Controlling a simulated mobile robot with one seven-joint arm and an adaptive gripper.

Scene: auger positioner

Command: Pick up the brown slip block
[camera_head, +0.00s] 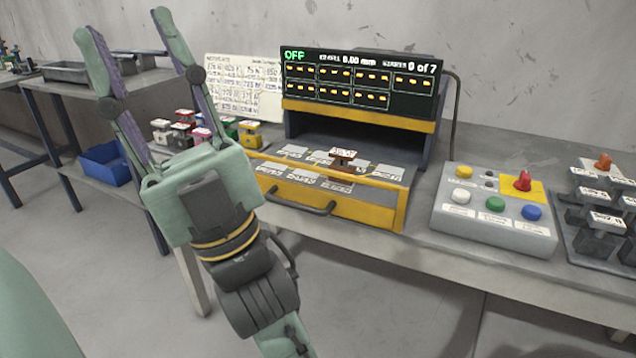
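A small brown block with a white label on top (343,158) stands in the open yellow-fronted drawer (325,204), among flat white-labelled slots. It looks like the brown slip block; its label is too small to read. My gripper (122,25) is at the left of the view, pointing up and away. Its two green fingers with purple inner pads are spread wide, with nothing between them. It is apart from the brown block, which lies to its right.
Several coloured blocks (250,134) stand left of the drawer, partly behind my gripper. A display reading OFF (360,80) rises above the drawer. A button box (495,210) and a rack of dark labelled pieces (600,205) stand at right. A blue bin (104,163) is on a lower shelf at left.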

